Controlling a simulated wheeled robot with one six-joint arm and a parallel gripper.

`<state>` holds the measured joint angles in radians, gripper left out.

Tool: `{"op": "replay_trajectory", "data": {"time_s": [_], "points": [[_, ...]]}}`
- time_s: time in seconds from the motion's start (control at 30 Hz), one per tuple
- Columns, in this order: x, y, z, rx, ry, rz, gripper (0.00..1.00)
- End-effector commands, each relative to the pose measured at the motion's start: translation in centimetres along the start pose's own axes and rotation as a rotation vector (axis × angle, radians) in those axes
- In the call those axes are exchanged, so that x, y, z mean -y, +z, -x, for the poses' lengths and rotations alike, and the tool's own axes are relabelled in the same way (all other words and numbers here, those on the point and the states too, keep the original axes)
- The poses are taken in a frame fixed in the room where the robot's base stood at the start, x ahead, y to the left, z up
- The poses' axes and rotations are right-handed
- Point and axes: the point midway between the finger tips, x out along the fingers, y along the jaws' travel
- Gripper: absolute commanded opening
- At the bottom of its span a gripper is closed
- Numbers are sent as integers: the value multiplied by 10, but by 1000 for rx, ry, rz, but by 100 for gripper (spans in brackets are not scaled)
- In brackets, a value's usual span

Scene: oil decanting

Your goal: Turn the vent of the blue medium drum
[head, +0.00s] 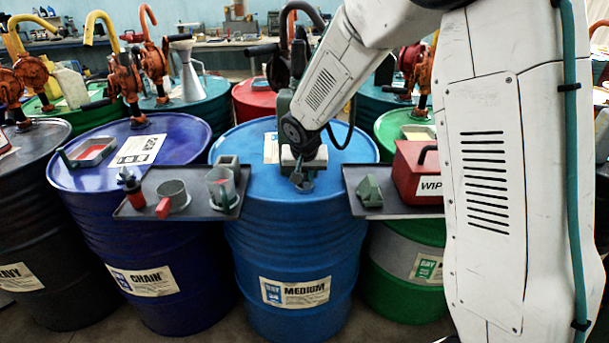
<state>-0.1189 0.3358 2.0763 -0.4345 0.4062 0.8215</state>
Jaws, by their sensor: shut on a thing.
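The blue medium drum (290,250) stands upright in the middle of the head view, with a MEDIUM label (296,292) on its front. My gripper (300,180) points down at the front part of the drum's top. It is shut on a small grey piece at the drum top, which appears to be the vent (304,185). My gripper hides most of the vent, so its angle cannot be told. My white arm comes in from the right and covers part of the drum's back.
A left tray (140,212) holds a grey cup (173,196), a clear jug (221,188) and small parts. A right tray (395,208) holds a green block (370,191) and a red WIPES box (415,172). Other drums with pumps stand close around.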

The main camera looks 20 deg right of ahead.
Motion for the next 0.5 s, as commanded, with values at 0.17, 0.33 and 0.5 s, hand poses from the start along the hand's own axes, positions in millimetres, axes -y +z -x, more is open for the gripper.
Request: {"op": "replay_trajectory", "data": {"time_s": [0.17, 0.33, 0.5], "points": [[0, 1, 0, 2, 0, -1, 0], [0, 1, 0, 2, 0, -1, 39], [0, 0, 0, 1, 0, -1, 39]]}}
